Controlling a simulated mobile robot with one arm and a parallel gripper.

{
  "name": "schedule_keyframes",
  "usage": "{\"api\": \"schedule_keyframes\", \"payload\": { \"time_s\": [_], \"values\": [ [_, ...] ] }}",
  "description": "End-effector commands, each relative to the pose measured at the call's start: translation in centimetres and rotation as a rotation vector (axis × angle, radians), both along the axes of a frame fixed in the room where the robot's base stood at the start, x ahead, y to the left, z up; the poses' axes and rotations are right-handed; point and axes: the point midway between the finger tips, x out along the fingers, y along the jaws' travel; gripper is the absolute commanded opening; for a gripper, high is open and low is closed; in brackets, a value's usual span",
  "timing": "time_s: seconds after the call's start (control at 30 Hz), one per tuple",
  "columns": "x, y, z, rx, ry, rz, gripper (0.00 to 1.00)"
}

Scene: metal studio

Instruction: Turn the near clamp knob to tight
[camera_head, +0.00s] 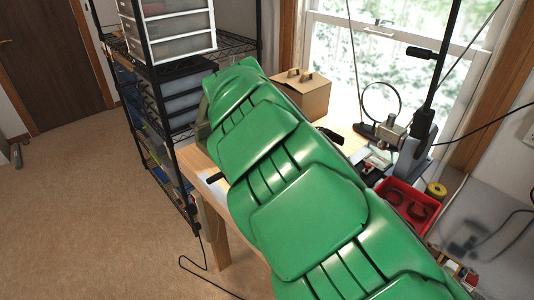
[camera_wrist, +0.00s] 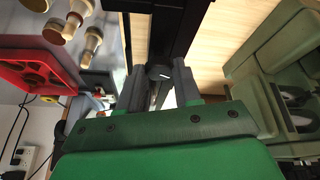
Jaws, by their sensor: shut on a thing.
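In the wrist view, my gripper (camera_wrist: 158,88) has its two grey fingers on either side of a small dark round knob (camera_wrist: 158,72). The knob bears a short white mark, slightly tilted from horizontal. My gripper is shut on this knob. A black bar or clamp body (camera_wrist: 168,30) runs up from behind the knob to the top of the picture. In the head view my green arm covers the middle of the workbench (camera_head: 223,205) and hides the knob and my gripper. I cannot tell from the mark how tight the knob is.
In the head view, a red tray (camera_head: 400,207), a cardboard box (camera_head: 303,92) and a grey stand (camera_head: 413,152) with a ring are on the bench. A black wire shelf (camera_head: 185,185) with bins stands left of the bench. Open floor (camera_head: 90,210) lies further left.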

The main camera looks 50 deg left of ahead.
Motion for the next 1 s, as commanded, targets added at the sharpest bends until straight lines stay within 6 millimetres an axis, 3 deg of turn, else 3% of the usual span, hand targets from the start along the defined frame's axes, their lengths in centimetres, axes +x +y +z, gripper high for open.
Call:
{"api": "schedule_keyframes", "payload": {
  "time_s": [0.43,0.47,0.6,1.0],
  "values": [
    [0.04,0.02,0.05,0.001,-0.001,-0.009,0.03],
    [0.04,0.02,0.05,0.001,-0.001,-0.009,0.36],
    [0.03,0.01,0.03,0.001,0.0,-0.009,0.58],
    [-0.11,0.0,0.31,0.001,0.0,-0.009,0.58]
  ]
}}
